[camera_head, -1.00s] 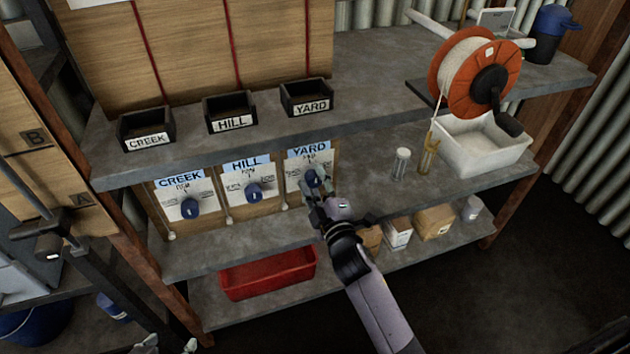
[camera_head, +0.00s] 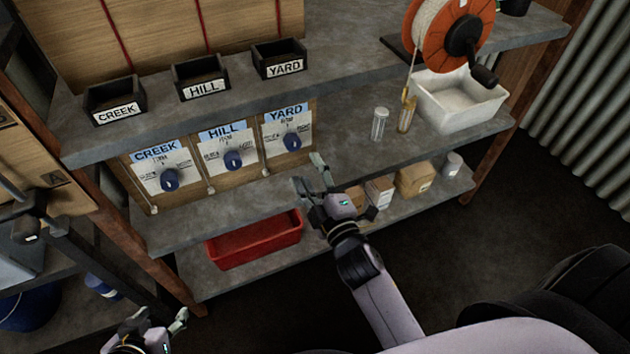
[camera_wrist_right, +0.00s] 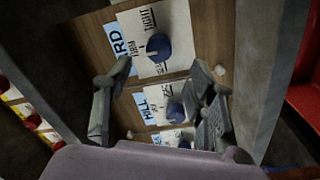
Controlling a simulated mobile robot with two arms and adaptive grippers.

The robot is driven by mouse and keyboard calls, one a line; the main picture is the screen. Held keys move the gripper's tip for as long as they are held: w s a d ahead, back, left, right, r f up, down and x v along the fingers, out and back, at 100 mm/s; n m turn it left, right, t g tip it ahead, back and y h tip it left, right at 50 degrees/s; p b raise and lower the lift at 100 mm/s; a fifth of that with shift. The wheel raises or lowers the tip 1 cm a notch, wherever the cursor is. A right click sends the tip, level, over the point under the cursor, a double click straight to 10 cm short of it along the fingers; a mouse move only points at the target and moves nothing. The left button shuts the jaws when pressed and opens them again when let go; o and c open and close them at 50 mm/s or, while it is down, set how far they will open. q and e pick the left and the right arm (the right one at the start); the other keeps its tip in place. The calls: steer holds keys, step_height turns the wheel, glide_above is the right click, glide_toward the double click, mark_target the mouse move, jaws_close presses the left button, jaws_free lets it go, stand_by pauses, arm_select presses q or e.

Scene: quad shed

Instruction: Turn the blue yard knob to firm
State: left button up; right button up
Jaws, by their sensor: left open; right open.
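The blue yard knob (camera_head: 292,141) sits on the rightmost dial panel, under the YARD label (camera_head: 286,113). In the right wrist view the knob (camera_wrist_right: 158,47) shows a pale mark on the side facing the word FIRM (camera_wrist_right: 132,48). My right gripper (camera_head: 308,172) is open and empty, in front of and below the knob, apart from it. In the right wrist view its spread fingers (camera_wrist_right: 162,78) frame the panels, with the knob beyond them. My left gripper (camera_head: 158,322) is open and empty at the bottom left, far from the panels, partly cut off by the picture edge.
The creek knob (camera_head: 170,180) and hill knob (camera_head: 233,161) are to the left. Labelled black bins (camera_head: 279,59) stand on the shelf above. A red tray (camera_head: 255,240) and small boxes (camera_head: 415,180) occupy the lower shelf. A white tub (camera_head: 460,105) and orange reel stand right.

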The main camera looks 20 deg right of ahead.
steer(key=s, duration=0.3)
steer(key=shift+w+d, duration=0.1)
steer(key=shift+d, duration=0.05)
stand_by(0.4)
